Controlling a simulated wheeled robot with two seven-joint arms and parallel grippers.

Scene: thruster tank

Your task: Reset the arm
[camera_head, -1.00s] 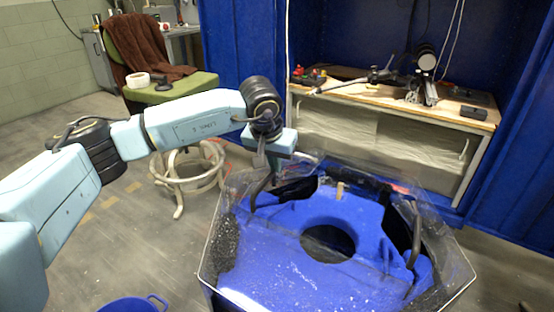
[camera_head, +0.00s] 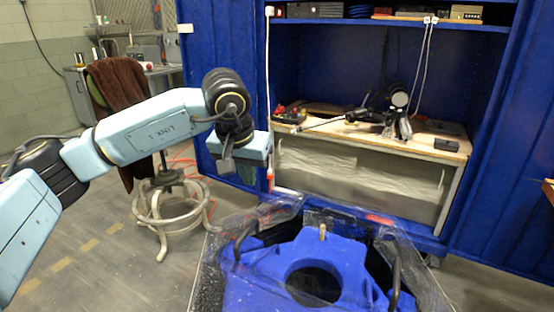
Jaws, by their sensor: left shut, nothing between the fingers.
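My left arm comes in from the left, light blue with black joints, and reaches across the left of the view. Its wrist hangs beside the blue cabinet, above and behind the tank's left side. The left gripper (camera_head: 226,162) shows small and grey below the wrist, shut and empty, touching nothing that I can see. The blue thruster tank (camera_head: 335,262) stands at the bottom centre, with a round dark opening, dark curved handles and a clear plastic cover around it. Its front is cut off by the picture edge. My right gripper does not show.
A wooden workbench (camera_head: 430,146) with tools stands inside the blue cabinet (camera_head: 480,200) behind the tank. A chair with a brown towel (camera_head: 118,95) and a white ring base (camera_head: 170,215) stands behind my left arm. Grey floor at the lower left is clear.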

